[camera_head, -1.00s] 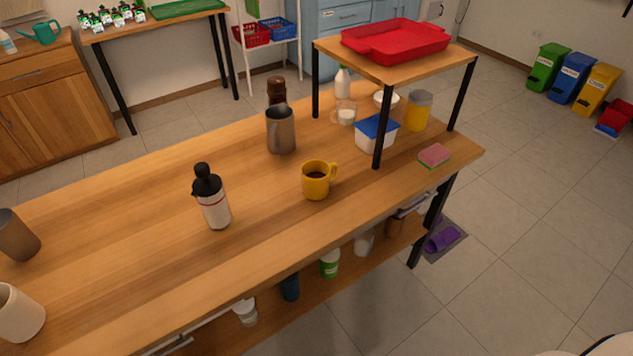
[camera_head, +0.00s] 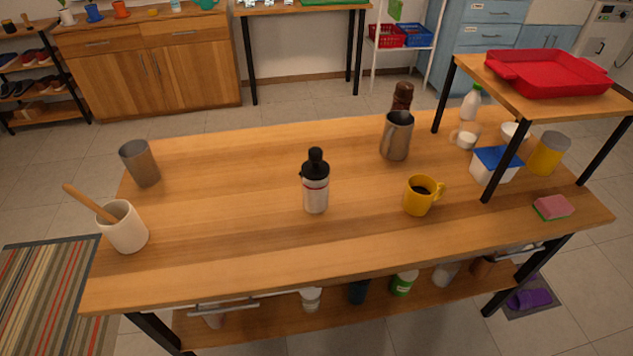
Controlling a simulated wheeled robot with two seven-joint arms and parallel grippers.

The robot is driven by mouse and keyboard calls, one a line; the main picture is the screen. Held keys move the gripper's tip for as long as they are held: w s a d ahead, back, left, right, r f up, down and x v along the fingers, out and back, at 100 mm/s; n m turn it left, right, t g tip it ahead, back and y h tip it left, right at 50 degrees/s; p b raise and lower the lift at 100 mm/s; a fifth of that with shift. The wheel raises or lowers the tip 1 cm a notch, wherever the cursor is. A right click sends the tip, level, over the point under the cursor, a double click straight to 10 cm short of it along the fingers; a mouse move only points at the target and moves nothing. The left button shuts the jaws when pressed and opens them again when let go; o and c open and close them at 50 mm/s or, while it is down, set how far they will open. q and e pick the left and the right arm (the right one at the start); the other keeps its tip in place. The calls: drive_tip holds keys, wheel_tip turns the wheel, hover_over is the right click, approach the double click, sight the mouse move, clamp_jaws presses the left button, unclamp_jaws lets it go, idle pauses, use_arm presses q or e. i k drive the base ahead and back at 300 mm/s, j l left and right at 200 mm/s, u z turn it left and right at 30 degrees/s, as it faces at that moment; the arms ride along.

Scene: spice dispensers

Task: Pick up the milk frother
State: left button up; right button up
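No thing is plainly marked as the milk frother. A white bottle-shaped thing with a black top and a thin red band (camera_head: 316,190) stands upright near the middle of the wooden table. A grey metal pitcher (camera_head: 396,137) stands farther back to its right. I cannot tell which of these, if either, is the milk frother. A yellow mug (camera_head: 418,196) with dark liquid stands right of the bottle. Neither of my grippers is in view.
The wooden table (camera_head: 240,215) has bare space left of the bottle. A grey cup (camera_head: 140,163) and a white crock with a wooden handle (camera_head: 125,228) stand at the left end. A raised shelf with a red tray (camera_head: 550,75) covers the right end, over several containers.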

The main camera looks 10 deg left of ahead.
sight(315, 182)
drive_tip(key=l+u, duration=0.35)
drive_tip(key=l, duration=0.45)
drive_tip(key=k+l+u, duration=0.15)
drive_tip(key=l+u, duration=0.15)
drive_tip(key=l, duration=0.45)
